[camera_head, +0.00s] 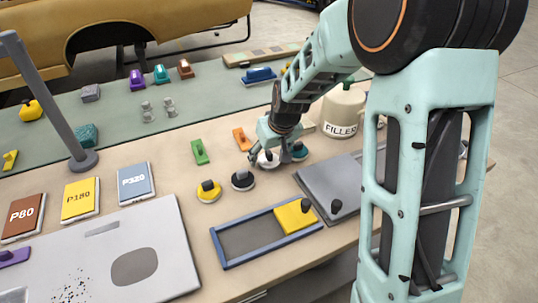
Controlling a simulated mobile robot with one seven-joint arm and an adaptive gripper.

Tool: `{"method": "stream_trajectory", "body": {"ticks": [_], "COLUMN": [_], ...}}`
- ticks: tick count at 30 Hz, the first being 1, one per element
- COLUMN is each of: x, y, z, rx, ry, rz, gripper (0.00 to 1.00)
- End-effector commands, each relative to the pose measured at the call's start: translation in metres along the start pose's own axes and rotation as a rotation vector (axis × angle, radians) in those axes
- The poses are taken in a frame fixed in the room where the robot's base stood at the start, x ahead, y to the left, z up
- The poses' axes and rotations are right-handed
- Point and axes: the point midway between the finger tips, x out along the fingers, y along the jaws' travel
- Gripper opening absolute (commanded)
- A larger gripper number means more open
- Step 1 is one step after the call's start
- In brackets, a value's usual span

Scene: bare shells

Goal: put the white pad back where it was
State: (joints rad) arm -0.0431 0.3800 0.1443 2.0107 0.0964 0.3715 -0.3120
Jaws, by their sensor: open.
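The white pad (265,163) is a round disc on the beige bench top, at the end of my arm. My gripper (265,154) is open and down at the white pad, with its fingers hiding part of it. I cannot tell whether the fingers touch it. A black pad (243,183) and a yellow pad (208,195) with dark knobs lie to its left and nearer. A teal-blue pad (299,155) lies just to its right, partly behind my gripper.
A blue-framed tray (225,263) holding a yellow block (294,217) is in front. A grey plate (325,180) lies at right. Green (200,154) and orange (241,139) pieces lie behind the pads. A FILLER can (341,112) stands behind my arm. A grey post (50,105) rises at left.

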Motion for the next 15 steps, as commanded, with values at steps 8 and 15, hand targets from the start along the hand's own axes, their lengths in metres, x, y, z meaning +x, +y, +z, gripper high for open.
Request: {"method": "stream_trajectory", "body": {"ticks": [8, 15], "x": [-0.012, -0.058], "y": [0.000, 0.001], "z": [-0.003, -0.003], "rx": [0.000, 0.000], "ry": [0.003, 0.005], "rz": [0.001, 0.002], "gripper": [0.62, 0.62]}}
